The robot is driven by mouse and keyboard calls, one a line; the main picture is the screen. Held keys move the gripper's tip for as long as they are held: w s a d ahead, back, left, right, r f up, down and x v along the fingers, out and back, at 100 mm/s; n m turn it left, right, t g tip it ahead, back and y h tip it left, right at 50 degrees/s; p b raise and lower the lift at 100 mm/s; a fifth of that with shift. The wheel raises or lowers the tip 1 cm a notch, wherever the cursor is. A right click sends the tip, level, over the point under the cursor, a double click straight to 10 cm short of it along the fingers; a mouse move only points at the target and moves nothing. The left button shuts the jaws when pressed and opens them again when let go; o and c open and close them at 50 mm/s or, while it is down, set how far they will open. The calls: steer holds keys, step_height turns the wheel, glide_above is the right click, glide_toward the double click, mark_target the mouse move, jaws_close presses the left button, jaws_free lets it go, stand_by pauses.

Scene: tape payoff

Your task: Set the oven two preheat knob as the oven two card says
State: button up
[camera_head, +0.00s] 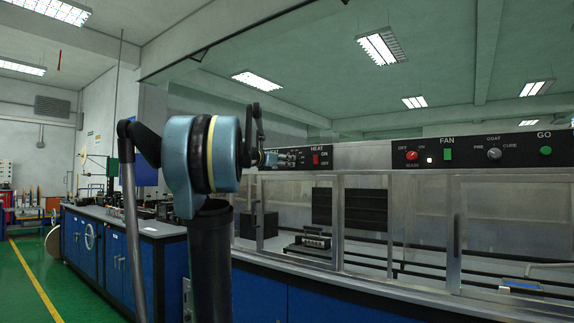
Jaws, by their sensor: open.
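The left black control panel (325,164) is above the glass-fronted cabinet. Its left label is partly covered by my arm, and only letters like "EAT" show. My gripper (289,157) is small in view, in front of the left part of this panel. It is open, and any knob there is hidden behind it, so I cannot tell whether it touches one. A red HEAT switch (316,159) marked ON and OFF is just right of it. No card that I can read as oven two's is in view.
Framed glass doors (372,218) stand below. Blue cabinets (95,248) and open green floor (25,285) are at left.

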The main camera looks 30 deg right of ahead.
steer(key=shift+x, duration=1.4)
steer(key=c, duration=1.1)
steer(key=shift+o, duration=0.2)
